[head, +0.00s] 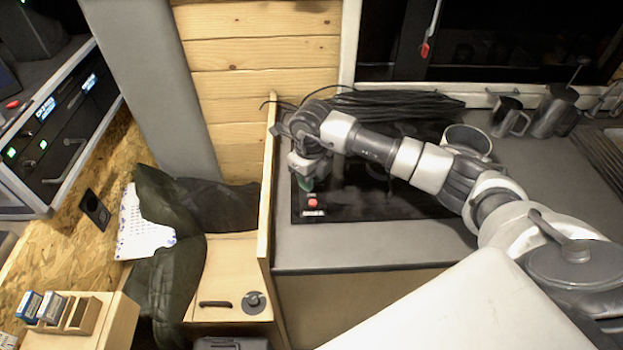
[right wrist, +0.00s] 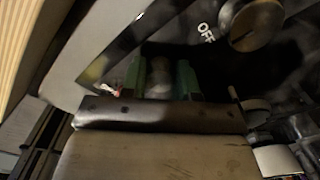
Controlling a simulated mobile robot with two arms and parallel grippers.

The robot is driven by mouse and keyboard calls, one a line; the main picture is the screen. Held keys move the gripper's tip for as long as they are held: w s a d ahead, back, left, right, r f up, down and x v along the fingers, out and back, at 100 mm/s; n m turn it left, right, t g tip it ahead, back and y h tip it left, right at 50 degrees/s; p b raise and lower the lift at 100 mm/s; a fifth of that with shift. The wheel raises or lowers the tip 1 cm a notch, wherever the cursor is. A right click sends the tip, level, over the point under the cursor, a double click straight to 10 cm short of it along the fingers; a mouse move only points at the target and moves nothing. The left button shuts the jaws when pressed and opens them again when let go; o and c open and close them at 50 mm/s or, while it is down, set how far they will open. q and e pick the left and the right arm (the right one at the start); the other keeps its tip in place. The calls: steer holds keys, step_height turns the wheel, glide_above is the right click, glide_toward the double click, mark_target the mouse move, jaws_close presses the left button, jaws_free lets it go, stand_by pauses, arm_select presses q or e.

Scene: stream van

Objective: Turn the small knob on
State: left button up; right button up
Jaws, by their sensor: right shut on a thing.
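My right gripper (head: 307,184) is at the front left corner of the black cooktop (head: 375,203), pointing down at its surface. In the right wrist view its two green fingers (right wrist: 160,80) are closed on a pale, rounded, blurred thing, which looks like the small knob (right wrist: 158,82). The dark fingers and shadow hide most of it, so its turn position cannot be read. A larger knob (right wrist: 256,22) with an "OFF" mark beside it stands to the right in the wrist view, apart from the fingers. My left gripper does not show.
A red button (head: 312,203) with a label is just in front of the right gripper. A coil of black cable (head: 390,103) lies behind the cooktop. A pot (head: 466,138) and metal mugs (head: 509,116) stand at the right. A wooden panel (head: 266,180) edges the counter's left side.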

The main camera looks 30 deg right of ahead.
steer(key=n+b, duration=0.6)
steer(key=shift+f, duration=0.15)
steer(key=n+b, duration=0.2)
steer(key=n, duration=0.1)
steer(key=n+b, duration=0.3)
steer(key=n, duration=0.1)
steer(key=shift+b, duration=0.4)
steer(key=shift+r+n+b, duration=0.2)
steer(key=shift+n+b, duration=0.8)
steer(key=shift+n, duration=0.8)
steer(key=o, duration=0.9)
steer(key=shift+o, duration=0.2)
steer(key=shift+r, duration=0.1)
